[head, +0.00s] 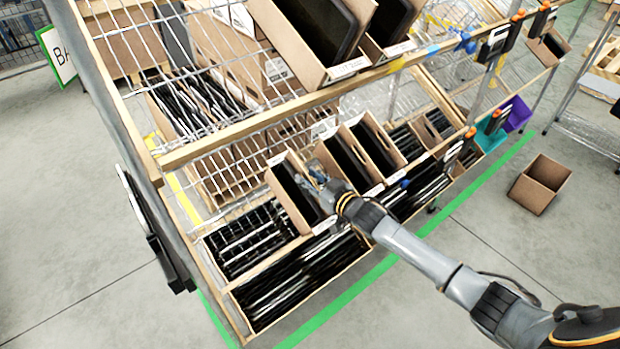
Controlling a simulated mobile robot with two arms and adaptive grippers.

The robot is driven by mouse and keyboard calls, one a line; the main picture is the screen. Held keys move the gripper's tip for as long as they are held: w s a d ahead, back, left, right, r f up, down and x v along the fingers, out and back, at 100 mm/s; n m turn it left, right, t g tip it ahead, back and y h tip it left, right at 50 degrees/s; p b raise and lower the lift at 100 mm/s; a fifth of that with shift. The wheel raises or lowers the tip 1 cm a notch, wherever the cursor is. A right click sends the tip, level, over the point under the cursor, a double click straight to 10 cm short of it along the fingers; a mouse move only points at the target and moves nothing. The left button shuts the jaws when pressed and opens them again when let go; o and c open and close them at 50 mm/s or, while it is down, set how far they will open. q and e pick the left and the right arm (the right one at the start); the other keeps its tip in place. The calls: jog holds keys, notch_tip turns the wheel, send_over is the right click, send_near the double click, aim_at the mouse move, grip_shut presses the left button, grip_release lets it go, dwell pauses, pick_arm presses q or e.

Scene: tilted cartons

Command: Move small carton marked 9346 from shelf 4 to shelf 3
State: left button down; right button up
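Several small open cartons with dark contents stand tilted on a middle shelf of the wire rack. The leftmost small carton (275,186) has a pale label on its front lip, too small to read, so I cannot confirm 9346. My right gripper (312,183) is at this carton's right side, close to its wall. The fingers are small and partly lost against the carton, so I cannot tell whether they grip it. Two more small cartons (372,150) stand just to the right. My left gripper is not in view.
A wooden shelf edge (330,93) with larger cartons (270,22) lies above. Below is a wide low bin (262,327) of dark items. An empty box (540,184) stands on the floor at right. Purple (517,114) and teal (491,139) bins hang at the rack's far end.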

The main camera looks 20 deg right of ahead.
jog(key=shift+s+f, duration=0.1)
jog(key=shift+f, duration=0.1)
jog(key=v, duration=1.2)
jog(key=shift+r, duration=0.2)
